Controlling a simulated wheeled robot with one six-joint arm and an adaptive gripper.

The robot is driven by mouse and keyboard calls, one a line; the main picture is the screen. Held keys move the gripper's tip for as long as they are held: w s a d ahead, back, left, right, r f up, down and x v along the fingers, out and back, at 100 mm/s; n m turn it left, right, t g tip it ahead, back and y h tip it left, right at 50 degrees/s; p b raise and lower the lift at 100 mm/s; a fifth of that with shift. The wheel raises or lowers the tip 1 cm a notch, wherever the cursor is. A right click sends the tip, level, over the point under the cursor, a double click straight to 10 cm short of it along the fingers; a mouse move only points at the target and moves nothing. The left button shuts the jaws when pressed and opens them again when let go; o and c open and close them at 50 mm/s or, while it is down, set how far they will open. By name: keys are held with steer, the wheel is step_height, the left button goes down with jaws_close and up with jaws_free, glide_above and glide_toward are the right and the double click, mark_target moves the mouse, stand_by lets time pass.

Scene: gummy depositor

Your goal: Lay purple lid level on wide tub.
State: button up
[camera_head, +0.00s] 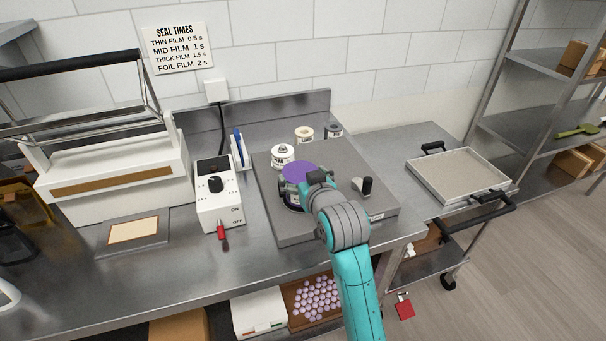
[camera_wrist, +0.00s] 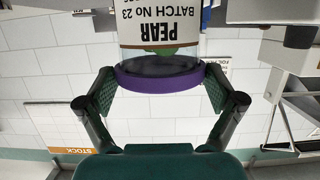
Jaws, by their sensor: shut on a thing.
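The purple lid (camera_head: 299,171) shows in the head view as a flat disc at my gripper (camera_head: 302,188), above the grey platform. In the wrist view the lid (camera_wrist: 160,82) is a purple band between the two fingers of my gripper (camera_wrist: 160,86), which is shut on it. That view is upside down. A clear tub (camera_wrist: 158,66) with a white label reading PEAR BATCH No 23 and green contents lies directly against the lid's band. The lid looks about level with the tub's rim; whether it is fully seated I cannot tell. My gripper mostly hides the tub in the head view.
A white jar (camera_head: 282,155) stands close behind the lid. Smaller jars (camera_head: 304,134) and (camera_head: 334,130) stand at the platform's back. A black knob (camera_head: 366,185) is right of my gripper. A control box (camera_head: 218,195) stands left of the platform (camera_head: 272,222).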

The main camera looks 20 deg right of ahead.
steer(key=shift+f, duration=0.2)
steer(key=o, duration=0.8)
steer(key=v, duration=1.2)
